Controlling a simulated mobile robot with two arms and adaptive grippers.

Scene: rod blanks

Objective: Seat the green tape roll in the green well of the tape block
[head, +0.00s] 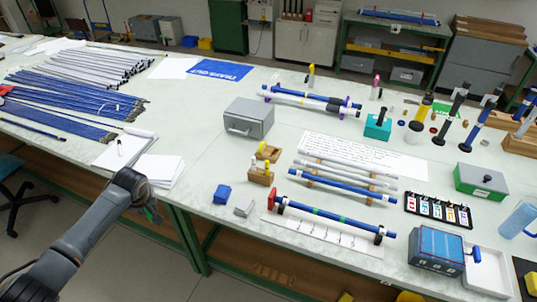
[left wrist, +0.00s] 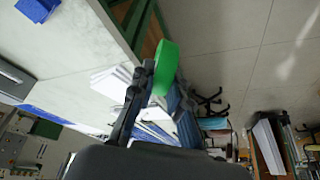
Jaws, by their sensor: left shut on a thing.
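My left gripper (head: 147,205) is off the table's front edge at the left, near the white papers. In the left wrist view, its dark fingers (left wrist: 149,80) are shut on the green tape roll (left wrist: 165,68), a bright green ring seen at a slant. In the head view the roll is mostly hidden by the gripper. I cannot make out the tape block or its green well for sure; a black board with coloured marks (head: 438,212) lies at the right of the table, far from the gripper. My right gripper is not in view.
Bundles of blue rods (head: 70,100) and loose papers (head: 150,160) cover the left of the table. A green-grey box (head: 481,181) stands at right.

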